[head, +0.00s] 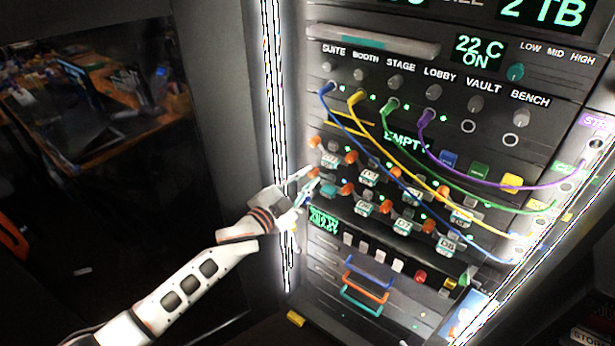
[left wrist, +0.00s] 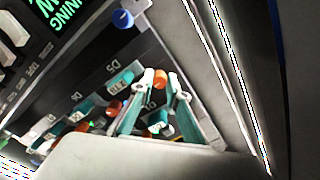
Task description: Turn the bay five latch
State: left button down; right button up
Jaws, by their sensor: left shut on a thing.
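An orange latch (left wrist: 160,83) sits between the fingertips of my left gripper (left wrist: 161,80) in the left wrist view. The gripper is shut on it. In the head view my left gripper (head: 309,182) reaches the left end of the lower row of drive bays, at an orange latch (head: 313,172). A teal and white bay handle (left wrist: 121,82) with a D5 mark beside it lies next to the fingers. The fingers partly hide the bay behind them. My right gripper is in neither view.
Several other orange latches, one at the upper left (head: 314,141), surround the spot. Blue, yellow, green and purple cables (head: 440,205) droop across the panel to the right. A green display (head: 323,220) and small switches (head: 365,247) lie below. A bright light strip (head: 270,100) runs left of the panel.

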pick_arm(q)
jog(key=m, duration=0.4)
jog(key=shift+m, duration=0.3)
jog(key=shift+m+p, duration=0.3)
jog(key=shift+m, duration=1.6)
jog(key=c, duration=2)
grip_release()
jog(key=shift+o, duration=0.2)
jog(key=v, duration=1.2)
